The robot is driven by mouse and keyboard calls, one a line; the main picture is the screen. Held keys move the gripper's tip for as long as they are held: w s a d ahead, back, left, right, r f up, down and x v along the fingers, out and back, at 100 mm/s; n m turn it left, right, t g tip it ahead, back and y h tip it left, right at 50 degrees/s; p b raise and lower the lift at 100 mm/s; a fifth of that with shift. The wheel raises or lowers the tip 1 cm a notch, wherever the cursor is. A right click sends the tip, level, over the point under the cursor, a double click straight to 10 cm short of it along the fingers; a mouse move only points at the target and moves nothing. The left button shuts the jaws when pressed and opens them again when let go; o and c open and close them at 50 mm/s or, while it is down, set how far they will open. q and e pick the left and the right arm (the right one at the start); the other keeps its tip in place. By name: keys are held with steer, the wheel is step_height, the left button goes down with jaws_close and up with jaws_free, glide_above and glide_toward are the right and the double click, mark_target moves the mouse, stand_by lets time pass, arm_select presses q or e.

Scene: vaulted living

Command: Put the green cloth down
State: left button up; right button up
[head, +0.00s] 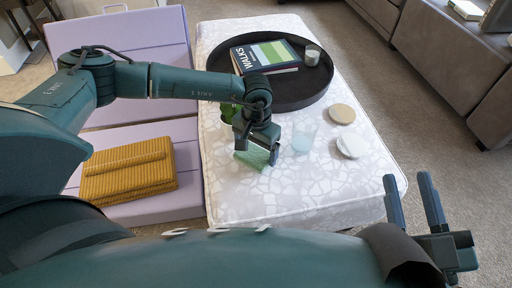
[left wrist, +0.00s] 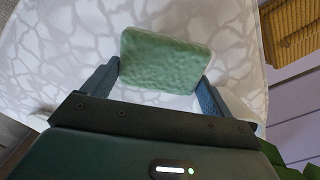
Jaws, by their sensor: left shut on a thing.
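The green cloth (head: 253,156) is a small, pale green, folded rectangular pad. My left gripper (head: 258,150) is shut on it, over the near left part of the white patterned ottoman (head: 250,195). In the left wrist view the green cloth (left wrist: 162,60) sits between the two fingers of the left gripper (left wrist: 160,85), with the patterned surface behind it. I cannot tell whether the cloth touches that surface. My right gripper (head: 414,202) is open and empty beyond the ottoman's right edge.
A dark round tray (head: 300,98) holds a book (head: 268,56) and a small cup (head: 312,55). A clear glass (head: 303,137), a beige disc (head: 342,113) and a white disc (head: 352,146) stand right of the cloth.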

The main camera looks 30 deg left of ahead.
mark_target(256, 151)
arm_select(q)
steer(key=shift+f+b, duration=0.55)
steer(key=shift+f, duration=0.1)
arm_select(e)
steer(key=shift+f, duration=0.6)
arm_select(q)
steer(key=o, duration=0.9)
arm_select(e)
steer(key=shift+r, duration=0.1)
arm_select(q)
steer(key=shift+r+p, duration=0.45)
steer(key=shift+r, duration=0.3)
step_height(256, 151, up, 12)
steer(key=p, duration=0.4)
steer(key=shift+f, duration=0.1)
arm_select(e)
steer(key=shift+s+d+r+g+h, duration=0.2)
steer(key=shift+d+g+h, duration=0.1)
steer(key=shift+h, duration=0.3)
